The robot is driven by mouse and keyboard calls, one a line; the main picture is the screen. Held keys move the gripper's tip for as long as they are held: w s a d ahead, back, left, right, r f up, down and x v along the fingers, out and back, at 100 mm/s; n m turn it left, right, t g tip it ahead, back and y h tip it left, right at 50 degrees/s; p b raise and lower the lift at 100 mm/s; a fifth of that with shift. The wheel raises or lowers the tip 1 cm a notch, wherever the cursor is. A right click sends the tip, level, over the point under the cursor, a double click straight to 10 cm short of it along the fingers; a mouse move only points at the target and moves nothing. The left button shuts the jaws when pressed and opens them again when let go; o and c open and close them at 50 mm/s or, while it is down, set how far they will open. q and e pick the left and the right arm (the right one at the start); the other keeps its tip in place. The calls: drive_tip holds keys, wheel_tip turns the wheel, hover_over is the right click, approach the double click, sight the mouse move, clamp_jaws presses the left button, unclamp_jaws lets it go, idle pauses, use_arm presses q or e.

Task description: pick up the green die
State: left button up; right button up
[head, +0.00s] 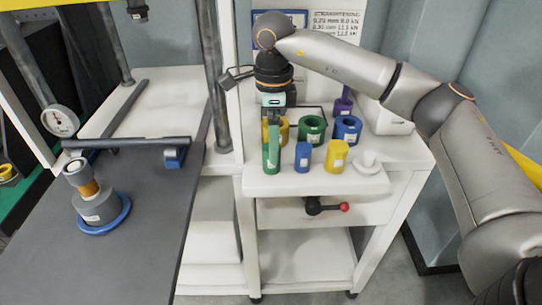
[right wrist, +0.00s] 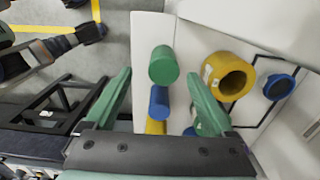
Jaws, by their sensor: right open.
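Two green parts are on the white cart top: a solid green cylinder (head: 271,157) at the front left of the group, and a green ring with a hole (head: 311,128) behind it to the right. My right gripper (head: 273,128) is open and empty, pointing down above the green cylinder; its green finger overlaps the cylinder's top in the head view. In the right wrist view, the cylinder (right wrist: 163,66) shows between the open fingertips (right wrist: 157,78). I cannot tell whether the fingers reach down to its sides. The green ring is mostly hidden behind a finger there. My left gripper is not in view.
A blue cylinder (head: 303,156) and a yellow cylinder (head: 336,156) stand close right of the green one. A blue ring (head: 347,129), a partly hidden yellow ring (right wrist: 229,75) and a purple part (head: 343,102) are behind. A grey post (head: 212,70) rises to the left.

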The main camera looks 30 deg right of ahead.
drive_tip(key=f, duration=0.6)
drive_tip(key=shift+w, duration=0.3)
drive_tip(key=shift+r, duration=0.1)
clamp_jaws()
idle(0.4)
